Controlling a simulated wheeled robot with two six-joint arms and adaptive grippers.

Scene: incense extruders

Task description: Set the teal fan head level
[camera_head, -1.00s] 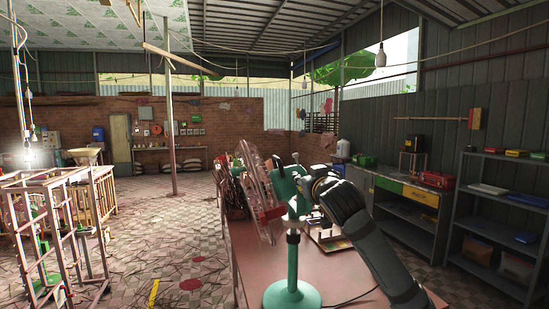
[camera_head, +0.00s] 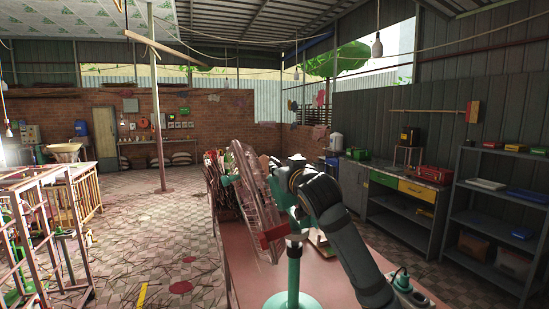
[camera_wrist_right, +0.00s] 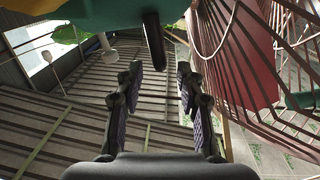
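The fan stands on a teal post (camera_head: 294,275) on the pink table. Its wire cage (camera_head: 247,190) faces left, with its top leaning further left than its bottom, so the head looks tilted. The teal head housing (camera_head: 281,190) is partly hidden by my right arm. A red piece (camera_head: 273,235) shows low beside the cage. My right gripper is at the housing; its fingers are hard to see there. In the right wrist view its fingers (camera_wrist_right: 159,82) are apart with nothing between them. A dark rod (camera_wrist_right: 152,40) and the teal housing (camera_wrist_right: 105,14) show above them. My left gripper is not in view.
The pink table (camera_head: 325,277) has some bare room around the post. Bundled sticks (camera_head: 218,175) lie behind the cage. Metal frames (camera_head: 45,225) stand at the left, and a shelf rack (camera_head: 497,215) at the right. The floor between is mostly open.

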